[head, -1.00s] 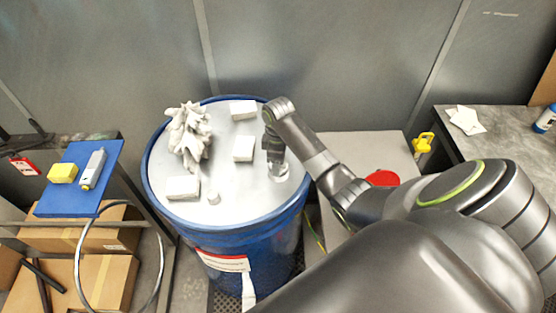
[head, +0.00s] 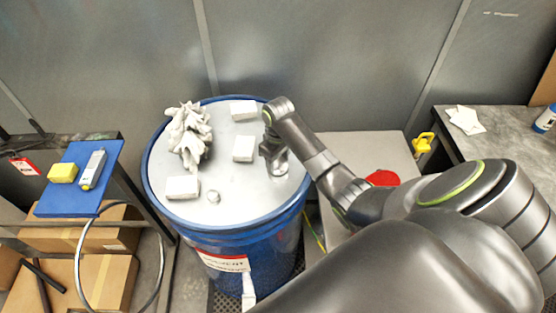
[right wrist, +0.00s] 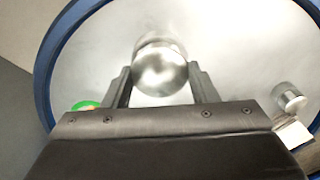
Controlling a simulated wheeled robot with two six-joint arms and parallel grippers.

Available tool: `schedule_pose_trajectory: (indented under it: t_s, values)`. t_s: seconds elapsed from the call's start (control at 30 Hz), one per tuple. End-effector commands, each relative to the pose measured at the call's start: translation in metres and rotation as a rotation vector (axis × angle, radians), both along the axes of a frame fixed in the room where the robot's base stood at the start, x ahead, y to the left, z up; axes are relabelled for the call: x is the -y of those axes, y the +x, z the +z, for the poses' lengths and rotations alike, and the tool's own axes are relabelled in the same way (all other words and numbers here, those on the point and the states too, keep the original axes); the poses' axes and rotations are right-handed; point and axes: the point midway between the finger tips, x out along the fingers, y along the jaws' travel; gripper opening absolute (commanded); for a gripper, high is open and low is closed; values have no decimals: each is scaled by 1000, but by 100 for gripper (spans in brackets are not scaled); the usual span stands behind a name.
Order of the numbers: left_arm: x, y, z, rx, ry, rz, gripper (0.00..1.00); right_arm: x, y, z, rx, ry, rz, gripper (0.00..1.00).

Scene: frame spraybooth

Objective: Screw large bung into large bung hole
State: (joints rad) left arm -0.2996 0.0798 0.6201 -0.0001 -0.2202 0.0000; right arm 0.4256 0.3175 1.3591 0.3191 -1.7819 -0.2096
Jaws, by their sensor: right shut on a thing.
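The blue drum (head: 245,239) has a pale metal lid (head: 242,205). My right gripper (head: 275,158) points down at the right part of the lid. It is shut on the large bung, a round shiny metal piece (right wrist: 160,70) that shows between the two fingers in the right wrist view. In the head view the bung (head: 279,170) shows at the lid under the gripper. The large bung hole is hidden beneath it, and I cannot tell how deep the bung sits. My left gripper is out of view.
White blocks (head: 243,149) and a jagged white piece (head: 189,135) stand on the lid. A blue board (head: 75,190) with a yellow block (head: 62,173) is at left. A grey wall is behind. A dark table (head: 500,165) stands at right.

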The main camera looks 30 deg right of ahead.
Motion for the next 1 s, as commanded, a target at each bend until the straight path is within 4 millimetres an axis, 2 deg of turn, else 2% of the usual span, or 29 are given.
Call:
schedule_pose_trajectory:
  t_s: [0.4, 0.8, 1.0]
  values:
    - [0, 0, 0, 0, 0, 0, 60, 0, 1, 1, 2, 0, -50, 35]
    - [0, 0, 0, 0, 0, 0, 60, 0, 1, 0, 2, 0, -408, 35]
    - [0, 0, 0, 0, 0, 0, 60, 0, 1, 0, 2, 0, -438, 35]
